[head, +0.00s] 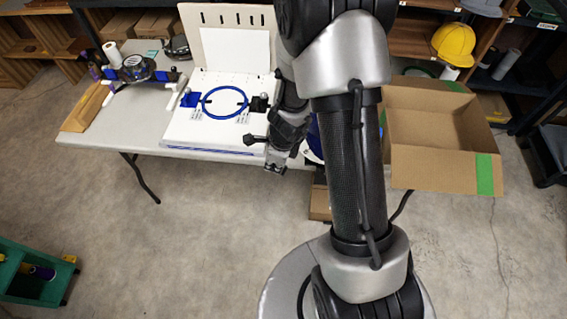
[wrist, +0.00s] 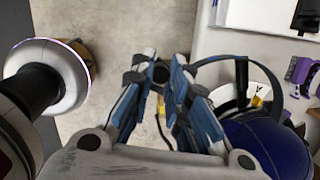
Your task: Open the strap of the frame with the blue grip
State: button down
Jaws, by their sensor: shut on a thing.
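My gripper (wrist: 165,88) is shut just off the table's right end. In the head view it (head: 275,167) hangs near the table edge, partly behind my arm. A thin grey-blue strap (wrist: 236,57) runs from the fingertips and curves right over a dark blue rounded thing (wrist: 268,148); the gripper seems shut on this strap. A blue-edged thing (head: 313,137) also shows behind my arm in the head view. I cannot see a blue grip on this frame; the fingers and my arm hide part of it. A white part with a yellow label (wrist: 258,98) sits beside the strap.
A white board (head: 185,127) with a blue ring (head: 224,102) stands on the table (head: 98,143). An open cardboard box (head: 440,165) is right of my arm.

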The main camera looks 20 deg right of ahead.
jog(key=shift+w+a, duration=0.25)
jog(key=c, duration=1.8)
grip_release()
jog(key=shift+r, duration=0.1)
jog(key=v, duration=1.1)
jog(key=shift+s+r, duration=0.15)
jog(key=shift+r, duration=0.25)
